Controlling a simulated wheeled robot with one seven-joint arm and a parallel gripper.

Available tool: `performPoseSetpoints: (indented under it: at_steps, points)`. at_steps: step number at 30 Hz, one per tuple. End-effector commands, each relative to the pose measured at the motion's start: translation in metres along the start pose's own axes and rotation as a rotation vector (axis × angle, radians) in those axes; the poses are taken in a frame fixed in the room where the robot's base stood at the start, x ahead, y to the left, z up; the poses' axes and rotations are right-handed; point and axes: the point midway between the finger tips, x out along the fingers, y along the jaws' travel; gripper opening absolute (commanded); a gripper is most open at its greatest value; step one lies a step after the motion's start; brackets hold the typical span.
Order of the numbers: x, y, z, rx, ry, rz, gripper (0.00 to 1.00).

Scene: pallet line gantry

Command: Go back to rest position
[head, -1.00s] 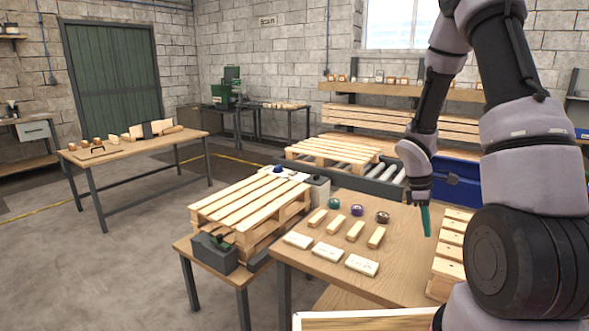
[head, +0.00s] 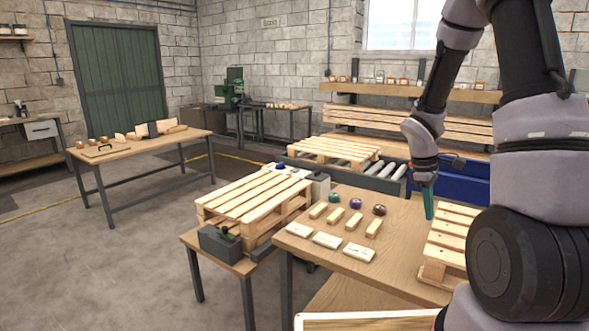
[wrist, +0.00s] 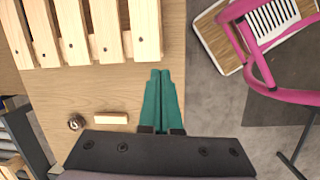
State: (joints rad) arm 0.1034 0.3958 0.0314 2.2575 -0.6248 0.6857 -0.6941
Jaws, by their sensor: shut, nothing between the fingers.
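My gripper (head: 429,203) hangs from my arm above the right part of the wooden table (head: 322,263), its teal fingers pointing down. In the wrist view its two fingers (wrist: 161,100) lie side by side, shut with nothing between them. A small slatted pallet (head: 452,238) lies on the table just right of the gripper in the head view; its slats also show in the wrist view (wrist: 103,30).
Several wooden blocks (head: 353,221), white labelled pieces (head: 327,241) and round knobs (head: 356,203) lie on the table. A larger pallet (head: 256,199) sits on a bench to the left.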

Motion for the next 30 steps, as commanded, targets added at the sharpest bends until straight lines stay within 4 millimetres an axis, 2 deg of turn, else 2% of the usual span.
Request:
performPoseSetpoints:
  at_steps: [8, 11, 15, 21, 27, 30]
  points:
    - [-0.071, -0.009, 0.008, 0.240, 0.108, 0.045, 0.00]
    - [-0.109, -0.020, 0.015, 0.374, 0.179, 0.055, 0.00]
    - [-0.162, -0.043, 0.027, 0.583, 0.304, 0.047, 0.00]
    - [-0.227, -0.086, 0.048, 0.854, 0.500, -0.017, 0.00]
    - [-0.275, -0.133, 0.067, 1.064, 0.688, -0.133, 0.00]
    - [-0.288, -0.150, 0.074, 1.130, 0.752, -0.187, 0.00]
